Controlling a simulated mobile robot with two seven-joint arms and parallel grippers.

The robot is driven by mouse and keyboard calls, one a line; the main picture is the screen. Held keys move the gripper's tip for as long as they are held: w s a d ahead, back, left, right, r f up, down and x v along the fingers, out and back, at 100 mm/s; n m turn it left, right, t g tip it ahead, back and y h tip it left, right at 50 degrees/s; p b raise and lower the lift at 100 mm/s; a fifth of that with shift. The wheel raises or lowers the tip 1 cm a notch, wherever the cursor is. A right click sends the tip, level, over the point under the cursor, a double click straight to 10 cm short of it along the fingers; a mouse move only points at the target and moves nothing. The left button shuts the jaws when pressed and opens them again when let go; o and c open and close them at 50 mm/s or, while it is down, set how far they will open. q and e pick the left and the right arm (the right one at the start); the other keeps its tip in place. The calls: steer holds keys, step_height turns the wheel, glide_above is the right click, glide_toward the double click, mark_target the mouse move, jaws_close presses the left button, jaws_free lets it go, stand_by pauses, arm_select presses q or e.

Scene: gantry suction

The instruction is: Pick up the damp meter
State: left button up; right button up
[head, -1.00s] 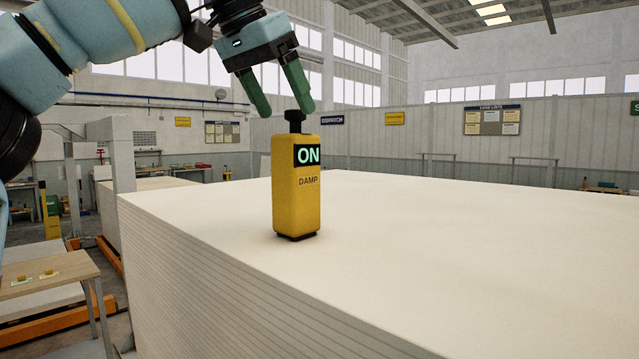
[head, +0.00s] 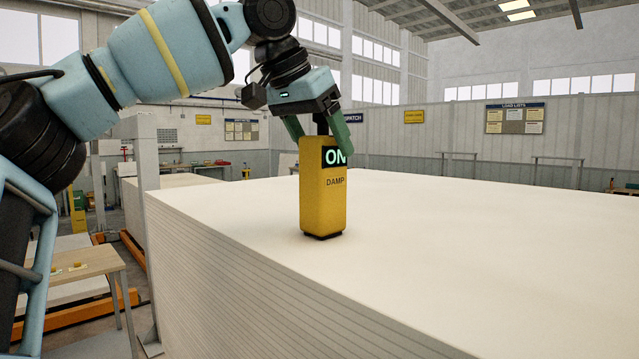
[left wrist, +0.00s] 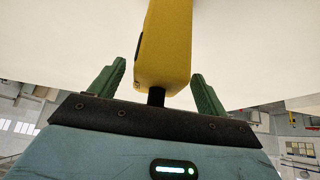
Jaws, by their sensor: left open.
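The damp meter (head: 322,200) is a tall yellow block with a dark knob on top, a screen reading ON and the word DAMP. It stands upright on the near left part of the tall stack of pale sheets (head: 440,235). My left gripper (head: 322,138) is over its top, pointing down, with its green fingers open on either side of the knob. One finger covers part of the screen. In the left wrist view the meter (left wrist: 166,50) and its dark stem lie between the two open fingers, with a gap on both sides. My right gripper is not in view.
The stack top is otherwise bare, with wide free room to the right and behind. Its near left edge is close to the meter. A grey post (head: 147,200) stands at left, and a wooden table (head: 80,265) is lower left.

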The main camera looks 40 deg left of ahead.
arm_select(q)
steer(key=shift+w+f, duration=0.3)
steer(key=shift+f, duration=0.15)
steer(key=shift+d+r, duration=0.1)
jaws_close()
